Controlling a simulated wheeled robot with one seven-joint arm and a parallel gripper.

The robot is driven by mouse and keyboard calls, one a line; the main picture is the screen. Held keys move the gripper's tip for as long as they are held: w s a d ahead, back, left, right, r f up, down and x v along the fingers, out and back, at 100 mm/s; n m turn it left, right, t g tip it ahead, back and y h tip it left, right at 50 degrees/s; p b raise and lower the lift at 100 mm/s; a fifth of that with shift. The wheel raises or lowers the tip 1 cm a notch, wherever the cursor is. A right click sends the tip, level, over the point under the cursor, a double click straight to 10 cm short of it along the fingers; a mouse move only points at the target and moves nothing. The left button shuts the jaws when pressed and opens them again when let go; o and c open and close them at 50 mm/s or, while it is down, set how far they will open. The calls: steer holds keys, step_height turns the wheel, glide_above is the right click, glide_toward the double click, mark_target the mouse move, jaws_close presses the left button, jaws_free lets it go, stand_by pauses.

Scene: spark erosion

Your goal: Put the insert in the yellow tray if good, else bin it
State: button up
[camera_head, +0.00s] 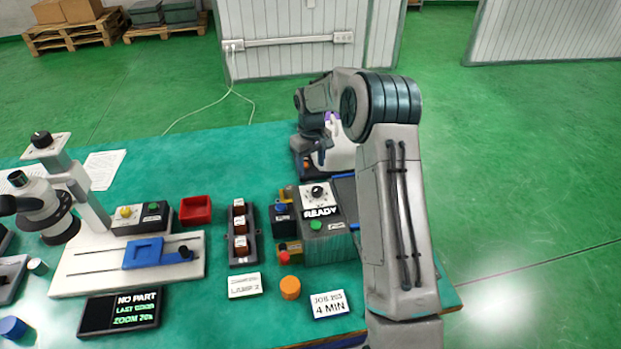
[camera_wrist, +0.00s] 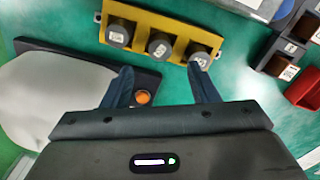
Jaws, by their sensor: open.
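My gripper (camera_wrist: 161,75) is open and empty, its two dark blue fingers apart over the green table. It shows small in the head view (camera_head: 322,152), beside a white rounded unit. A yellow holder (camera_wrist: 140,43) lies just beyond the fingertips in the wrist view, carrying three dark round pieces with pale labels. In the head view only a sliver of yellow shows behind the machine. A red open tray (camera_head: 196,210) stands left of centre and looks empty; part of it is in the wrist view (camera_wrist: 301,92). I cannot pick out the insert in either view.
The microscope (camera_head: 45,215) has a blue stage (camera_head: 143,254) and a screen (camera_head: 120,311) reading "NO PART"; its second line is unclear. A dark rack (camera_head: 250,252) holds brown blocks. The machine (camera_head: 330,238) reads "READY". The white unit (camera_wrist: 50,95) has an orange button. Table space lies beyond the red tray.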

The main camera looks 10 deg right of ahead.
steer(key=s+r+m+t, duration=0.1)
steer(key=s+r+m, duration=0.1)
steer(key=s+r, duration=1.5)
steer(key=s+m+t, duration=0.2)
steer(key=s, duration=1.9)
steer(key=shift+a+f, duration=0.15)
steer(key=shift+f, duration=0.25)
